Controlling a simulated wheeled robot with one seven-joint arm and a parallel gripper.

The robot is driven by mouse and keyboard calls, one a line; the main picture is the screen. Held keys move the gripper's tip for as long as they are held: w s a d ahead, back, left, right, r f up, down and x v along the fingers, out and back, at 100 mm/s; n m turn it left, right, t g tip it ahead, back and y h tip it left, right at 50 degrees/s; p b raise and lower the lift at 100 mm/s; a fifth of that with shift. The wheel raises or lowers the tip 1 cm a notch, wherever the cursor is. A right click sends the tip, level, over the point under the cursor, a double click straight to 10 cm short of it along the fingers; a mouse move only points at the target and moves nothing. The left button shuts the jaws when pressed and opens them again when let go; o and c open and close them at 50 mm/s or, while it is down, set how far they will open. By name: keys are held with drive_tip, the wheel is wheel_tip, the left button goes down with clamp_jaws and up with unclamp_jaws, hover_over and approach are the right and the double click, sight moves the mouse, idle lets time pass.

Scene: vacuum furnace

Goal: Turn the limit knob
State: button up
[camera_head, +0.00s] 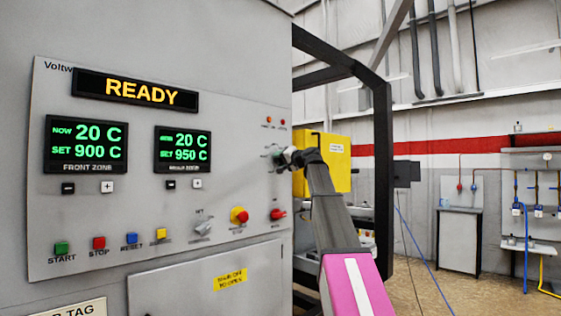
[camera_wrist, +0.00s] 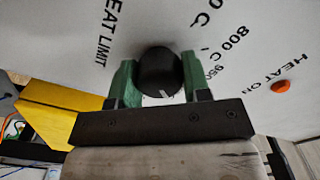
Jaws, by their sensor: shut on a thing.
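The limit knob (camera_wrist: 160,72) is a round black knob on the grey panel, under the label "HEAT LIMIT", in the wrist view. Marks reading "800 C" and "950" stand beside it, and a pale pointer line shows on its lower edge. My gripper (camera_wrist: 159,82) has its two green fingers on either side of the knob, shut on it. In the head view, my gripper (camera_head: 285,158) is at the panel's upper right, and the knob is mostly hidden behind it.
An orange lamp (camera_wrist: 281,87) marked "HEAT ON" is beside the knob. Below my gripper in the head view are a red switch (camera_head: 277,214), a red stop button (camera_head: 239,215) and a grey knob (camera_head: 203,229). A yellow box (camera_head: 337,168) stands close to the right.

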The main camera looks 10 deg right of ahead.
drive_tip(key=o, duration=0.9)
drive_tip(key=v, duration=1)
drive_tip(key=shift+s+d, duration=0.25)
drive_tip(key=shift+s, duration=0.05)
drive_tip(key=shift+f, duration=0.1)
